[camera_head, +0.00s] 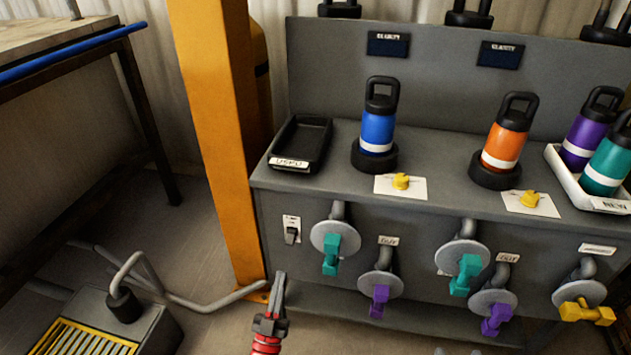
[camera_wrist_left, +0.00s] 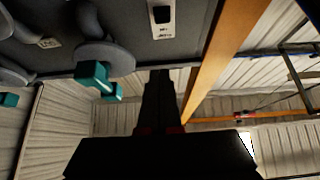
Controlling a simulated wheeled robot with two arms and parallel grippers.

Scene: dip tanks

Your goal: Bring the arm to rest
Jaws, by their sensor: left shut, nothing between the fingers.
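My left gripper (camera_head: 279,296) points upward at the bottom of the head view, in front of the bench's lower left edge. Its dark fingers are together with nothing between them, and a red band shows below them. In the left wrist view the shut fingers (camera_wrist_left: 157,100) lie near a switch (camera_wrist_left: 162,14) and a teal valve handle (camera_wrist_left: 95,77), apart from both. My right gripper does not show in either view.
The grey bench (camera_head: 430,170) carries a blue bottle (camera_head: 378,128), an orange bottle (camera_head: 503,145) and a black tray (camera_head: 300,143). Several valve handles stick out of its front. An orange post (camera_head: 222,130) stands left of it. Bare floor (camera_head: 200,215) lies further left.

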